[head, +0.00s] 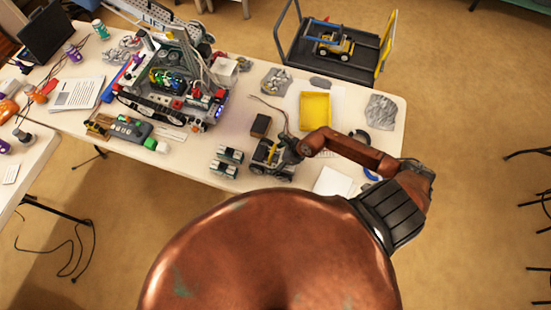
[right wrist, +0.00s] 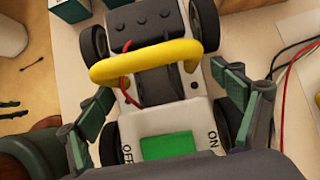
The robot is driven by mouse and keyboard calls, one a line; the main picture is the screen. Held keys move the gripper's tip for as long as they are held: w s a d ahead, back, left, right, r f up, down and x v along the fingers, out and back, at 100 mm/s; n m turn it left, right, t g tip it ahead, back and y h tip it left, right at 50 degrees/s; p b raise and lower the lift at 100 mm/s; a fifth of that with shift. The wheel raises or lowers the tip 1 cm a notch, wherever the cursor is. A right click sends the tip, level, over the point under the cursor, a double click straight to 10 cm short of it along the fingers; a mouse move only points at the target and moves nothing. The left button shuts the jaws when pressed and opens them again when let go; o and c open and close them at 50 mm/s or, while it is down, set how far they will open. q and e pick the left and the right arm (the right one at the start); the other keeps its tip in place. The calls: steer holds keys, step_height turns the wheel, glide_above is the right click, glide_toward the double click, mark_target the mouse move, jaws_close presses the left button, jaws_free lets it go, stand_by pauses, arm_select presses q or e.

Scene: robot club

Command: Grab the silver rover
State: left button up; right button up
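The silver rover (head: 264,152) stands on the light table near its front edge, partly hidden by my right gripper in the head view. In the right wrist view the rover (right wrist: 190,112) has a pale grey body, dark wheels, a black block, a yellow bar handle and a green panel between OFF and ON marks. My right gripper (right wrist: 165,98) is open, with one greenish finger on each side of the rover's body. Whether the fingers touch it is hard to tell. In the head view the right gripper (head: 284,154) is over the rover's right part. My left gripper is not in view.
Two small grey-green objects (head: 230,154) lie left of the rover. A dark block (head: 260,125) and a yellow tray (head: 315,110) are behind it. A large tracked robot (head: 150,108) fills the table's left. Red and black wires (right wrist: 286,75) lie beside the rover.

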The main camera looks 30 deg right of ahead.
steer(key=c, duration=1.9)
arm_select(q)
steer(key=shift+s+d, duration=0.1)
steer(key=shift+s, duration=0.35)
arm_select(e)
steer(key=shift+w+r, duration=0.1)
steer(key=shift+c, duration=0.6)
steer(key=shift+r, duration=0.1)
